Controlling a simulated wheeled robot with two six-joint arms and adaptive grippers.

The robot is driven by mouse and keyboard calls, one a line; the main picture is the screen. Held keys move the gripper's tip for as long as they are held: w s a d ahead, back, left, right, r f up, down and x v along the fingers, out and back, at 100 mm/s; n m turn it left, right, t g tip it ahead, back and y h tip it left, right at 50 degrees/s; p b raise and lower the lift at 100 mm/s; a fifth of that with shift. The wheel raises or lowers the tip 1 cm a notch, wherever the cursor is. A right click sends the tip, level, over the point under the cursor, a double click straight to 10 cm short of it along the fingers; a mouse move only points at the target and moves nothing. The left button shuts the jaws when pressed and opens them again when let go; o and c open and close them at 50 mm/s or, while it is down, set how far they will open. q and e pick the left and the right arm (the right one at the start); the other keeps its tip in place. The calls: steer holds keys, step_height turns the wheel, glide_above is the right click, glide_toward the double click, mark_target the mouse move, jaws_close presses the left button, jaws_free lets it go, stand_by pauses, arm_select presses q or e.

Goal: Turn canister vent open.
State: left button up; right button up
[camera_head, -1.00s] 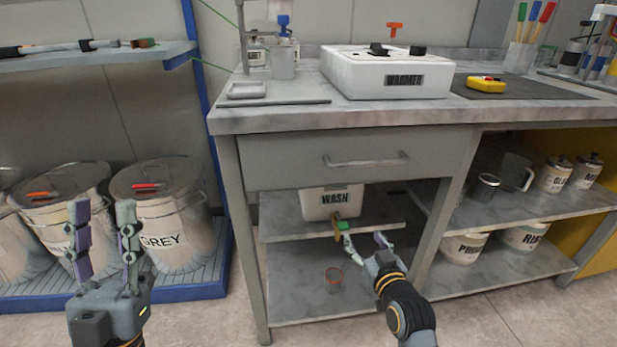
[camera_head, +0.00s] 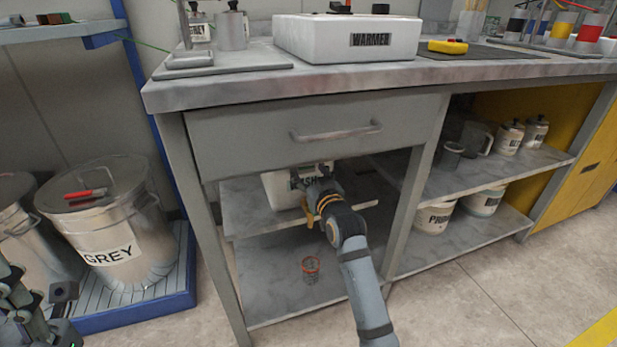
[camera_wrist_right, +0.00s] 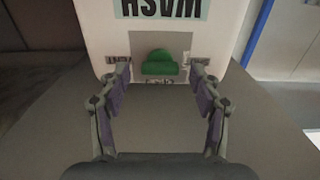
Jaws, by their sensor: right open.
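The white canister labelled WASH (camera_head: 280,190) stands on the cabinet's upper shelf, partly hidden by my right arm. In the right wrist view the canister (camera_wrist_right: 108,38) has its label upside down. A green rounded knob (camera_wrist_right: 158,64) on a grey plate is taken as the vent; small dark markings flank it. My right gripper (camera_wrist_right: 160,74) is open, its two fingers apart on either side of the knob. Contact cannot be told. In the head view its fingertips are hidden at the canister. My left gripper (camera_head: 40,312) is cut off at the lower left; its jaws are unclear.
The drawer (camera_head: 310,132) hangs over the shelf opening, and a table leg (camera_head: 412,205) stands right of my arm. A clear orange-rimmed cup (camera_head: 311,268) is on the lower shelf. A GREY bin (camera_head: 112,225) stands left. The floor in front is clear.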

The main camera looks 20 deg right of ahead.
steer(key=shift+w, duration=0.25)
steer(key=shift+c, duration=0.3)
